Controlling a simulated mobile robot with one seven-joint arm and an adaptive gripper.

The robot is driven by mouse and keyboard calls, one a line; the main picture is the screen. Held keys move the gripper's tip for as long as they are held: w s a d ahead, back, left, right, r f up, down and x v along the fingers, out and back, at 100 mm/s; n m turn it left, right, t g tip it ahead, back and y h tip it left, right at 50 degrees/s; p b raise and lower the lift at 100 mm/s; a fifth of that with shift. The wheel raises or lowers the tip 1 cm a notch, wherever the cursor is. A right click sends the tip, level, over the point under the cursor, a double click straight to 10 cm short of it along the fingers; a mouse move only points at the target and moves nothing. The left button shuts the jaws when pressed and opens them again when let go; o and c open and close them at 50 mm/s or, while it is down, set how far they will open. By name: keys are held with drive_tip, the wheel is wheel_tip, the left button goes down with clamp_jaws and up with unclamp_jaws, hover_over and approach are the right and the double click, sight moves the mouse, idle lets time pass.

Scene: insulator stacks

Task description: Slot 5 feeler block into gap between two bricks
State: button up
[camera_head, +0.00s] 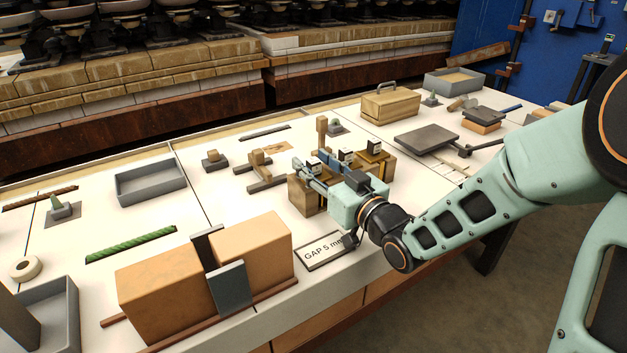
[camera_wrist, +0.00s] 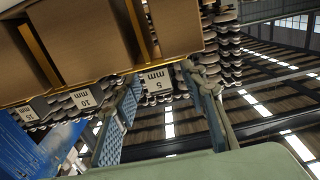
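Two tan bricks (camera_head: 160,287) (camera_head: 252,247) stand on a strip at the table's front left, with a narrow gap between them. A grey plate (camera_head: 231,287) stands in front of the gap and a dark plate (camera_head: 207,243) behind it. My gripper (camera_head: 310,176) is at the wooden block rack, right of the bricks. In the wrist view my gripper (camera_wrist: 161,88) is open, its fingers either side of the white "5 mm" tag (camera_wrist: 158,80). The tag appears clear of both fingers. The 5 mm block's body is hard to make out behind it.
The rack also bears a "10 mm" tag (camera_wrist: 86,97) and another tag (camera_wrist: 27,114). A "GAP 5 mm" sign (camera_head: 324,252) lies between bricks and rack. A grey tray (camera_head: 150,194), a green rod (camera_head: 131,244) and a white tape roll (camera_head: 25,269) lie to the left.

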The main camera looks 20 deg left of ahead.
drive_tip(key=shift+w+a, duration=0.1)
drive_tip(key=shift+a, duration=0.1)
clamp_jaws()
idle(0.3)
